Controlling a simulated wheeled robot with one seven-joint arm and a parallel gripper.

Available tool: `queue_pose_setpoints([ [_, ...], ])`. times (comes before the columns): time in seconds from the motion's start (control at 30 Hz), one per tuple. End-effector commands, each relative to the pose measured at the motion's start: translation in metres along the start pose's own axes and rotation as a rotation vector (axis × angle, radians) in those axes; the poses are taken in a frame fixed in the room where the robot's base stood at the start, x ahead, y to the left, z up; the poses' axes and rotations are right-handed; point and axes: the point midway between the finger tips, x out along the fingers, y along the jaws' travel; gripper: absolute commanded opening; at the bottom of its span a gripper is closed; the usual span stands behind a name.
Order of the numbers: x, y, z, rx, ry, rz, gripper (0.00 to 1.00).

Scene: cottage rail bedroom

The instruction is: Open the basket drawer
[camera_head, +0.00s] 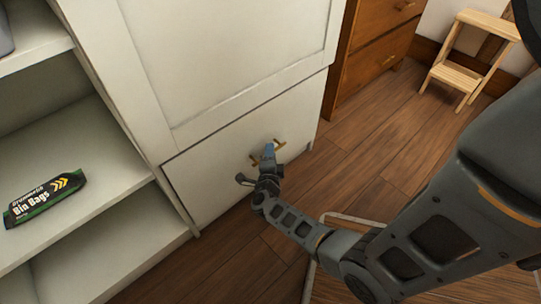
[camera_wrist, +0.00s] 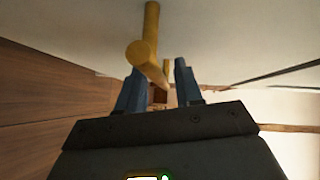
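The basket drawer is the low white drawer front (camera_head: 215,172) at the bottom of the white cabinet, and it looks closed. Its brass bar handle (camera_head: 280,145) shows on both sides of my blue gripper fingers. My gripper (camera_head: 268,151) is at the handle, close to the drawer front. In the wrist view the brass handle (camera_wrist: 148,50) runs between the two fingers of my gripper (camera_wrist: 160,78). The fingers are apart, with a gap visible beside the bar. I cannot tell whether either finger touches the handle.
An open white shelf (camera_head: 100,165) at the left holds a pack of bin bags (camera_head: 44,199). A brown wooden dresser (camera_head: 368,50) stands right of the cabinet. A small wooden step stool (camera_head: 465,62) is at the back right. Wooden floor (camera_head: 375,145) is clear before the drawer's right side.

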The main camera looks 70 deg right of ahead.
Motion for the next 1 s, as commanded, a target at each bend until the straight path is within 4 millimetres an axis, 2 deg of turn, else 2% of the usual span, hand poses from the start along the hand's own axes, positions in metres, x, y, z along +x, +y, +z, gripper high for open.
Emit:
queue_pose_setpoints([
  [0.33,0.0049,-0.0006,0.0002,0.000,-0.001,0.000,0.35],
  [0.7,0.0046,-0.0005,0.0003,-0.001,-0.001,0.000,0.00],
  [1.0,0.0045,-0.0005,0.0003,-0.001,-0.002,-0.001,0.00],
])
